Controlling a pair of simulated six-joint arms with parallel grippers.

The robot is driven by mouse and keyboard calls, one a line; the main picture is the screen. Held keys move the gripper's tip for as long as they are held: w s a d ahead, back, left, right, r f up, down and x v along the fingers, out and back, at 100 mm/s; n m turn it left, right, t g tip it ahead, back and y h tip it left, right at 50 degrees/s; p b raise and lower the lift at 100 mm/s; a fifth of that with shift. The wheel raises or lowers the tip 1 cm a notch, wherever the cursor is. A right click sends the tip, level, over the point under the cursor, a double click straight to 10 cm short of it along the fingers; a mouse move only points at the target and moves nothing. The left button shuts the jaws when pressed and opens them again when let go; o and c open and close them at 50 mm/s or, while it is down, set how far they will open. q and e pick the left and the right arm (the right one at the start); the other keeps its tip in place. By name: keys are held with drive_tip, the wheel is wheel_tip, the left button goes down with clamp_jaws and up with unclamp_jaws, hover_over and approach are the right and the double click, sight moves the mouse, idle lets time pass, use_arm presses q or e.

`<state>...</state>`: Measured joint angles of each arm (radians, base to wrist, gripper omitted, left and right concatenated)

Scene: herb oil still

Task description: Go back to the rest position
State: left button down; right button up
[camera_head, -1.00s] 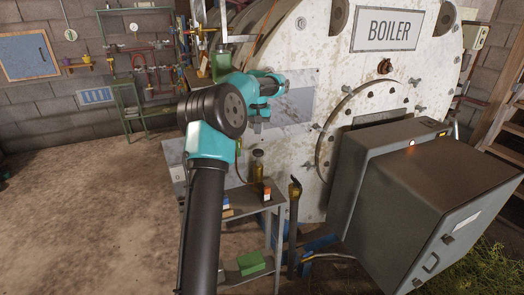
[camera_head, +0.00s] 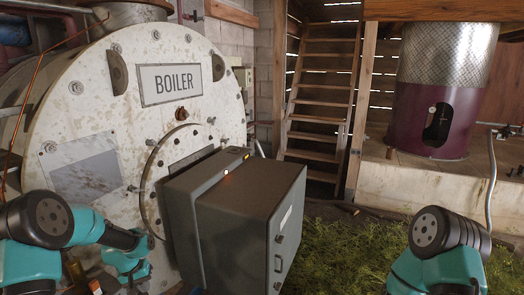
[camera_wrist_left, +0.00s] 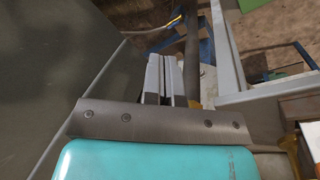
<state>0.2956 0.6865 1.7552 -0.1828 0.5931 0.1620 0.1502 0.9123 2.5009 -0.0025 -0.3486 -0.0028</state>
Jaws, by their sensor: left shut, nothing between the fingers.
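My left arm enters the head view at the lower left, and its teal wrist hangs in front of the boiler's lower left. My left gripper (camera_wrist_left: 165,78) shows best in the left wrist view, where its two grey fingers lie together with nothing between them. In the head view its fingertips are hard to make out. My right arm shows at the lower right of the head view, but its gripper is out of view.
The white boiler (camera_head: 105,115) fills the left. A grey cabinet (camera_head: 245,215) juts from its front, right of my left wrist. A grey metal stand (camera_wrist_left: 245,95) is close right of the fingers. Wooden stairs (camera_head: 320,95) and a purple-and-metal vessel (camera_head: 410,110) stand behind.

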use_arm(q)
drive_tip(key=s+d+f+m+h, duration=0.1)
drive_tip(key=s+d+f, duration=1)
drive_tip(key=d, duration=0.3)
drive_tip(key=s+d+f, duration=0.1)
drive_tip(key=s+d, duration=0.2)
drive_tip(key=s, duration=0.3)
drive_tip(key=s+d+f+m, duration=0.1)
drive_tip(key=s+d+f, duration=0.1)
drive_tip(key=s, duration=0.5)
drive_tip(key=shift+d, duration=0.8)
